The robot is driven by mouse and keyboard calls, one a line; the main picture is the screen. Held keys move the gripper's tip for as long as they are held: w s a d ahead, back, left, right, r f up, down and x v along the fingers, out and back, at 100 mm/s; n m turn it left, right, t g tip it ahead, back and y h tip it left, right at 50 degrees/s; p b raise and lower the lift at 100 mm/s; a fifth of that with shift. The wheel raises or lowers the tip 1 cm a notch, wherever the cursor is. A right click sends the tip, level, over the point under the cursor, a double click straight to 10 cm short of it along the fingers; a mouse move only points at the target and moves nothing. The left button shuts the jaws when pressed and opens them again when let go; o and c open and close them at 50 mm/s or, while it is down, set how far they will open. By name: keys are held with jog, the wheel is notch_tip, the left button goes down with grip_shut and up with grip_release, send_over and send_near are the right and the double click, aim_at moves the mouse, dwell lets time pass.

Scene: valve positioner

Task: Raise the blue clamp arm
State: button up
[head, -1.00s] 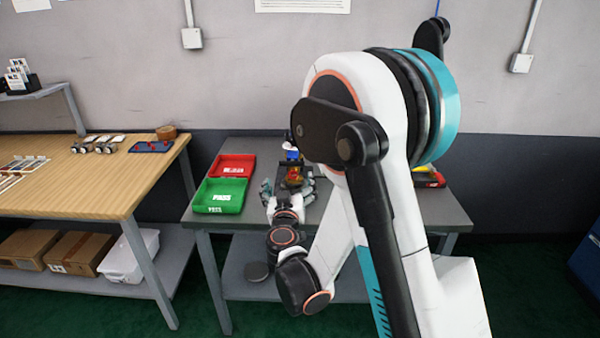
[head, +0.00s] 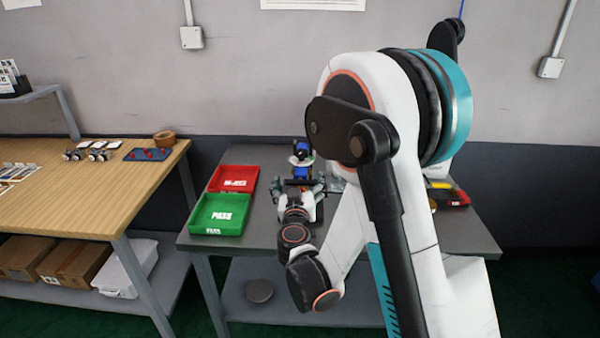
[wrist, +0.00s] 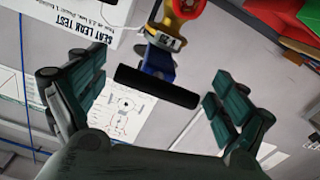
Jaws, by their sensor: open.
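The blue clamp arm (wrist: 158,58) shows in the wrist view with a black crossbar handle (wrist: 157,86) at its near end. My gripper (wrist: 157,100) is open. One finger is to the left of the handle and one to the right, and both look apart from it. Beyond the blue arm are a red round part (wrist: 187,8) and a yellow part (wrist: 168,24). In the head view, blue parts of the fixture (head: 302,172) stand just behind my gripper (head: 300,187), which hides the lower fixture.
A green PASS tray (head: 219,214) and a red tray (head: 235,180) lie left of my gripper on the grey table (head: 262,222). A yellow and red item (head: 448,195) is at the right. A wooden bench (head: 100,195) stands further left.

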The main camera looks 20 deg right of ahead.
jog(key=shift+w+d, duration=0.1)
jog(key=shift+w, duration=0.3)
jog(key=c, duration=1.4)
jog(key=shift+r, duration=0.1)
